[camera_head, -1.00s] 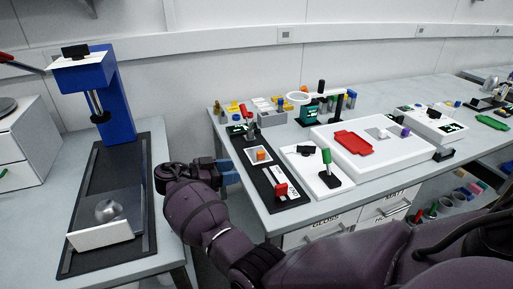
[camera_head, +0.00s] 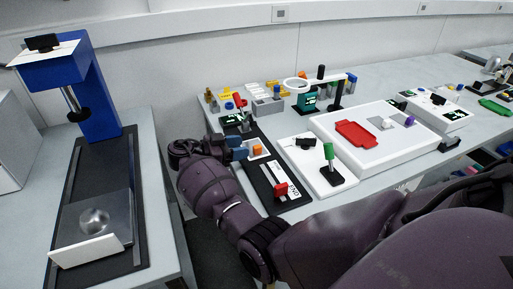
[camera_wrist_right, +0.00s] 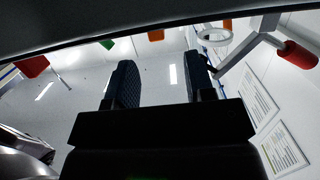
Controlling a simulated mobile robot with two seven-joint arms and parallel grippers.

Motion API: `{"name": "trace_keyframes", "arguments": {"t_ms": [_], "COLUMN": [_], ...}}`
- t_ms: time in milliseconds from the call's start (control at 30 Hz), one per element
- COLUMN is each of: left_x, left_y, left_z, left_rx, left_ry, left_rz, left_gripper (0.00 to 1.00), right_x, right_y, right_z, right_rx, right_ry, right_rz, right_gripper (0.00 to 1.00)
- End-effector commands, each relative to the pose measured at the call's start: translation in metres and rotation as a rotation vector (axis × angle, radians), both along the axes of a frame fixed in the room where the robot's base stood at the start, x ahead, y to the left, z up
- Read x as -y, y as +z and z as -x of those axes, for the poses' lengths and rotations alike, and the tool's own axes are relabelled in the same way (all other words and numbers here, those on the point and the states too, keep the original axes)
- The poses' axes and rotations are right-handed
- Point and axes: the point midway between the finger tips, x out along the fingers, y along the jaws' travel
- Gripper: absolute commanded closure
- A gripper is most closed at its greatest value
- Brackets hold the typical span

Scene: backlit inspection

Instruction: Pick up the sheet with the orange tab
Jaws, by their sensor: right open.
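The white sheet (camera_head: 264,153) with the orange tab (camera_head: 256,149) lies on a black strip near the left edge of the right bench. My right gripper (camera_head: 240,147) is beside it on the left, its bluish fingers close to the tab and partly hiding the sheet. I cannot tell whether they touch. In the right wrist view the gripper (camera_wrist_right: 162,82) is open, with nothing seen between its fingers. An orange piece (camera_wrist_right: 155,34) shows beyond the fingers there; I cannot tell whether it is the tab. My left gripper is not in view.
On the same strip are a red-handled slider (camera_head: 281,189) and a red-topped lever (camera_head: 239,101). To the right stand a green-handled stamp (camera_head: 328,152) and a white box with a red tray (camera_head: 357,133). A ring magnifier (camera_head: 297,85) stands behind. A blue press (camera_head: 95,85) occupies the left bench.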

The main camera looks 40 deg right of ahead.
Motion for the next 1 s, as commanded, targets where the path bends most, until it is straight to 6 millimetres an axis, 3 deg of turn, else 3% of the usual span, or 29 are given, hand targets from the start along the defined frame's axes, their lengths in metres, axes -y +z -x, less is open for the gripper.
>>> {"name": "trace_keyframes", "arguments": {"t_ms": [167, 500, 767, 1000], "left_x": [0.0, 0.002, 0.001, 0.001], "left_y": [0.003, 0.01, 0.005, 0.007], "left_z": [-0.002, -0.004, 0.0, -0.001], "left_rx": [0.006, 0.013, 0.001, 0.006], "left_ry": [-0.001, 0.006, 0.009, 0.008], "left_rz": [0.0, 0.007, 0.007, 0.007], "left_gripper": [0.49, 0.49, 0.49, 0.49], "right_x": [0.009, 0.047, 0.05, 0.05], "right_y": [-0.002, -0.014, -0.017, -0.016], "right_z": [0.003, 0.014, 0.015, 0.015], "right_rx": [0.001, 0.001, -0.001, 0.0], "right_ry": [-0.001, -0.001, 0.001, 0.001], "right_rz": [0.0, 0.001, 0.0, 0.0], "right_gripper": [0.51, 0.51, 0.51, 0.86]}}
